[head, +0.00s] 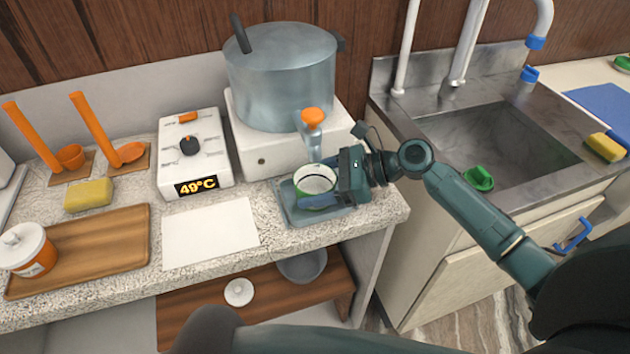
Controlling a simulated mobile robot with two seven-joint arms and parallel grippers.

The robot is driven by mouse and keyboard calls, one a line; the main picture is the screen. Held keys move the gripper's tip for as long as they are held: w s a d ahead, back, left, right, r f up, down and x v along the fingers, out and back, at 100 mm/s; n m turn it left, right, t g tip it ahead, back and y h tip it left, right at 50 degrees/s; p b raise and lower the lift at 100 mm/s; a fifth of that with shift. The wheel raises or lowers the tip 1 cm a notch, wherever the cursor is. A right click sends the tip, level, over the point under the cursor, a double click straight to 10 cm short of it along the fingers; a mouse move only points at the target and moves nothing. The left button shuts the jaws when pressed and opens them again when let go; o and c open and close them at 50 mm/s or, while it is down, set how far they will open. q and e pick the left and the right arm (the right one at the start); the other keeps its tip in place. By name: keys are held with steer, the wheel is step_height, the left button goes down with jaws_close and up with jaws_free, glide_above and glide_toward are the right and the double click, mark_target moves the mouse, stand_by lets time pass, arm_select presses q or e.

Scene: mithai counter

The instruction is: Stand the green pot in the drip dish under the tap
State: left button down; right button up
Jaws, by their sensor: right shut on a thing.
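My right gripper (335,182) is shut on the pot's right side. The blue-grey drip dish (290,213) lies on the counter under the tap, and the pot is within its outline. The pot's base is hidden, so I cannot tell whether it touches the dish. My left gripper is not in view.
A large steel vessel (285,85) stands on a white block (262,150) behind the dish. Left are a white sheet (210,233), a control box (193,158) reading 49°C and a wooden tray (105,262). The sink (500,140) is right, with a green object (479,179) at its front edge.

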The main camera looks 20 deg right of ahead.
steer(key=o, duration=1)
steer(key=shift+c, duration=0.2)
steer(key=shift+r, duration=0.1)
steer(key=b+v, duration=0.1)
steer(key=v, duration=1.1)
